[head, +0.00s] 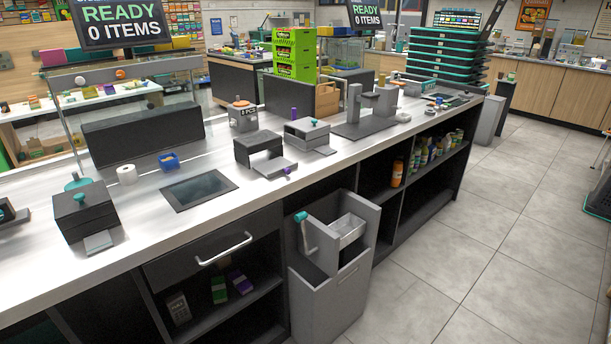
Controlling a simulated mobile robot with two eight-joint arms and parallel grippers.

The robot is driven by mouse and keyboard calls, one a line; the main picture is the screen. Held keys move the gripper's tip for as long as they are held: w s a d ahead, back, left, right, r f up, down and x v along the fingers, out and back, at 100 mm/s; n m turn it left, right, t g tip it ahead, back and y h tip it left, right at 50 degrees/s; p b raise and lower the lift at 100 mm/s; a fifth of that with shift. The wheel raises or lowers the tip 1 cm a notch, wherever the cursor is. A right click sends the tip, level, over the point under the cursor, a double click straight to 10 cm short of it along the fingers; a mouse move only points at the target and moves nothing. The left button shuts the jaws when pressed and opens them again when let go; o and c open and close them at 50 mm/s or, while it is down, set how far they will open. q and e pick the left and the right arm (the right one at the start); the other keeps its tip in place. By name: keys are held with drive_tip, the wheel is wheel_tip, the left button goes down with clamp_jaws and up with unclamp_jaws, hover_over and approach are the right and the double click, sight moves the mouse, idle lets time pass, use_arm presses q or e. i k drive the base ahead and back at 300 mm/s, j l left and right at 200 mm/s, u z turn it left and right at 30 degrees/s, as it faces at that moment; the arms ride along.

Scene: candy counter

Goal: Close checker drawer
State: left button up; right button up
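No label marks which one is the checker drawer. A dark drawer (180,264) with a pale bar handle (224,250) sits under the counter's front edge and looks shut. On the counter, a dark box (86,212) at the left has a teal knob on top and a light tray (99,243) sticking out. A second dark box (257,146) at the middle has a light tray (275,168) extended. A grey box (305,131) beside it also has a tray or ledge (325,150) out. Neither of my grippers is in view.
A grey bin unit (334,293) with a teal-knobbed crank and a metal tray (348,229) stands against the counter front. A dark flat panel (199,190), paper roll (127,175) and blue bin (169,161) are on the counter (215,223).

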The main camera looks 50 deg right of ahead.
sight(274, 167)
drive_tip(key=z, duration=1.45)
